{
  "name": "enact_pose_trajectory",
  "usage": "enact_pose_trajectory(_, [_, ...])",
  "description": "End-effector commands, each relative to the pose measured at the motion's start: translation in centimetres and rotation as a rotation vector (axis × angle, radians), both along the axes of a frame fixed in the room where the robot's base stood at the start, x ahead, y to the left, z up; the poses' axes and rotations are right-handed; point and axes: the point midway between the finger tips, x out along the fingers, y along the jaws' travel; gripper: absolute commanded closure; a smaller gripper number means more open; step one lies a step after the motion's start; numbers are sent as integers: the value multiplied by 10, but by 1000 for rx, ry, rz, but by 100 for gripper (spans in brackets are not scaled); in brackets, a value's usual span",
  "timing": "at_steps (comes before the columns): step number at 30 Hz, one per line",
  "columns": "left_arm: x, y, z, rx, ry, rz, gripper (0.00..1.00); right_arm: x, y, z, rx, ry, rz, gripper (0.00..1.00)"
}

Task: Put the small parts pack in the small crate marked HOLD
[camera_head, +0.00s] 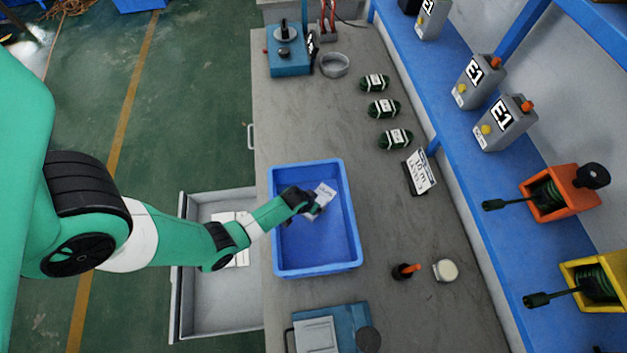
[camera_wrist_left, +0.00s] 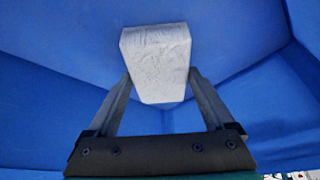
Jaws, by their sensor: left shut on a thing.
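The small parts pack (camera_head: 325,193) is a small whitish packet with faint print. My left gripper (camera_head: 312,203) is shut on it, over the inside of a blue crate (camera_head: 349,222). In the left wrist view the pack (camera_wrist_left: 156,62) sits between the two fingertips (camera_wrist_left: 160,85), with blue crate walls around it. I cannot tell if the pack touches the crate floor. No HOLD mark shows on the crate from here. The crate looks otherwise empty. My right gripper is not in view.
An open drawer (camera_head: 200,310) with papers lies left of the crate, under my left arm. Several dark green bundles (camera_head: 383,108), a sign (camera_head: 420,172), a white-topped jar (camera_head: 445,270) and a blue device (camera_head: 288,55) stand on the grey bench (camera_head: 300,125). A blue shelf edges the right.

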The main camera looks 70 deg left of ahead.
Motion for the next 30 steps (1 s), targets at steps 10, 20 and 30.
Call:
enact_pose_trajectory(10, [0,0,-3,0,0,0,0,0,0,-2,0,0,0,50])
enact_pose_trajectory(20, [-4,-3,17,0,0,0,0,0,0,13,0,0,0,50])
enact_pose_trajectory(30, [-28,-20,92,-1,2,0,0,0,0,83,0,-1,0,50])
